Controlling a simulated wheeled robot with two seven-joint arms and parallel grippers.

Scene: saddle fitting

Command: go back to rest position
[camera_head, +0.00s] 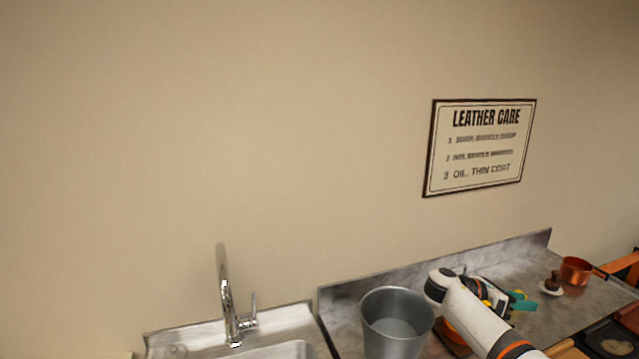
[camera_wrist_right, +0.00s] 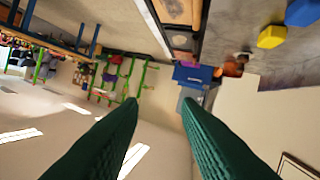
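My right arm comes in from the lower right in the head view, over the metal counter. My right gripper (camera_head: 520,300) shows there partly behind its white arm link, with teal fingers pointing right. In the right wrist view, the two green fingers of my right gripper (camera_wrist_right: 159,103) are spread apart with nothing between them. The wrist view is tilted and looks out across the room. My left gripper is in neither view.
A grey metal bucket (camera_head: 397,320) stands on the counter (camera_head: 345,305), close left of my right arm. A sink (camera_head: 180,337) with a tall faucet (camera_head: 226,290) is at lower left. A copper pot (camera_head: 575,270) is at right. A sign (camera_head: 480,147) hangs on the wall.

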